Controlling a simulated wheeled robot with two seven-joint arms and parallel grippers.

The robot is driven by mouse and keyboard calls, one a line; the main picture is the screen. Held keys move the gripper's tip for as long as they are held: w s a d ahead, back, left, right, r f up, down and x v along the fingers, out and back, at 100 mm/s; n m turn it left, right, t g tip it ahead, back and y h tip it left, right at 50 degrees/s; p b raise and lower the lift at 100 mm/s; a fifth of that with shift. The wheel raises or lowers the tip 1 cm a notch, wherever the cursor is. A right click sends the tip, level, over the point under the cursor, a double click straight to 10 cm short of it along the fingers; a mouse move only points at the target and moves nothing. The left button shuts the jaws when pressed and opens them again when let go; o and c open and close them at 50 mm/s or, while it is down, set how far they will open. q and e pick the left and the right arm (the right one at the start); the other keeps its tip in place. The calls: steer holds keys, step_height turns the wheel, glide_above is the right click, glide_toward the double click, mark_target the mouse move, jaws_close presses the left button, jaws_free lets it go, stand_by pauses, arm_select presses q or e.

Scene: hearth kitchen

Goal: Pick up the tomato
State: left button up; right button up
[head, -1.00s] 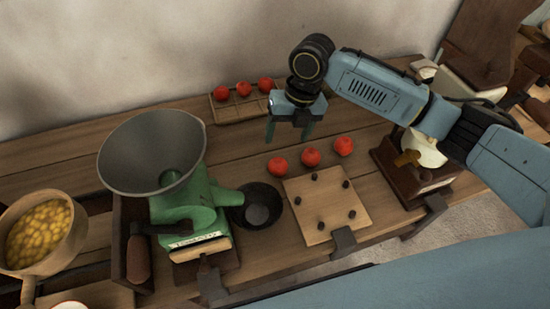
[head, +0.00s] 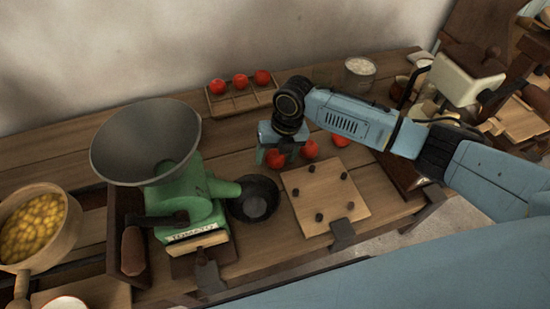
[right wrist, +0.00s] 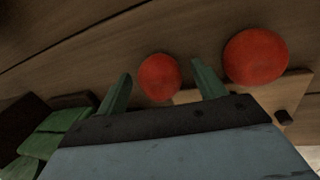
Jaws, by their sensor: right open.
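Three red tomatoes lie in a row on the wooden table behind the pegged board. My right gripper (head: 275,158) is open and points down over the left tomato (head: 276,161), partly hiding it in the head view. In the right wrist view this tomato (right wrist: 159,77) shows between the two green fingertips (right wrist: 161,71); I cannot tell whether they touch it. The middle tomato (head: 310,149) is just right of the gripper and also shows in the right wrist view (right wrist: 254,57). The right tomato (head: 340,139) is partly behind my arm. My left gripper is not in view.
A wooden tray (head: 244,103) at the back holds three more tomatoes (head: 240,80). A green grinder (head: 185,203) with a grey hopper (head: 146,146) and a dark bowl (head: 253,199) stand to the left. The pegged board (head: 325,198) lies in front. A glass jar (head: 359,74) stands behind my arm.

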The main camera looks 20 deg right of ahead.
steer(key=c, duration=1.1)
steer(key=shift+o, duration=0.2)
step_height(320, 180, up, 10)
steer(key=p, duration=0.1)
